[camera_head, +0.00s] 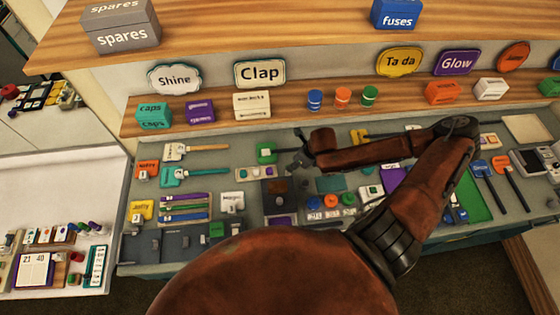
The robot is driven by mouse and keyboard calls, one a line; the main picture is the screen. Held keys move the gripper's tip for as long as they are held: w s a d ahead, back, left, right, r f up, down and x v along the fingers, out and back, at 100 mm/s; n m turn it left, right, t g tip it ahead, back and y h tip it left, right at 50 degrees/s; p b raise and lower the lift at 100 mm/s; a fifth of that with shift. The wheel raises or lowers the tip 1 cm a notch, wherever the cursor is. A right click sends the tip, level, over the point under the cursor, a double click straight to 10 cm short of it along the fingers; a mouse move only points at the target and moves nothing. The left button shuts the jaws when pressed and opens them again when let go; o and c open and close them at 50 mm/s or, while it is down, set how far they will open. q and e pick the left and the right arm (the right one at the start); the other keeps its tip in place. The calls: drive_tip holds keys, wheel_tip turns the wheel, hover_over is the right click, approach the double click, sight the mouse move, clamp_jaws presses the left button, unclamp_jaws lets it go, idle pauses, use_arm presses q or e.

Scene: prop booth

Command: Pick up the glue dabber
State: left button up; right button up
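I cannot tell for sure which item is the glue dabber. Two handled tools lie at the left of the grey bench: a cream-headed one with a wooden handle (205,148) and a teal one (172,178). Dark-handled tools with blue (480,168) and orange (502,165) heads lie at the right. One arm shows, apparently my right, bending round from the lower middle. Its gripper (297,155) is over the middle of the bench, just right of a green block (266,153). It is small and dark, and its finger opening is unclear. My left gripper is out of view.
Above the bench (135,215) a wooden shelf holds signs (260,73), boxes (252,105) and small cups (315,99). Purple-green sticks (184,206) and a yellow block (140,211) crowd the front left. A white side table (35,190) stands at the left.

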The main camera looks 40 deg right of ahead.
drive_tip(key=p+x, duration=0.1)
drive_tip(key=x, duration=0.6)
drive_tip(key=shift+f, duration=0.4)
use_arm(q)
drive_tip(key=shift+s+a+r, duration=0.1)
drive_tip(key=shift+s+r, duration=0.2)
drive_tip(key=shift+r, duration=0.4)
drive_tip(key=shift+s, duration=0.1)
use_arm(e)
drive_tip(key=shift+c, duration=0.5)
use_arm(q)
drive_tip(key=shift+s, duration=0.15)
use_arm(e)
clamp_jaws()
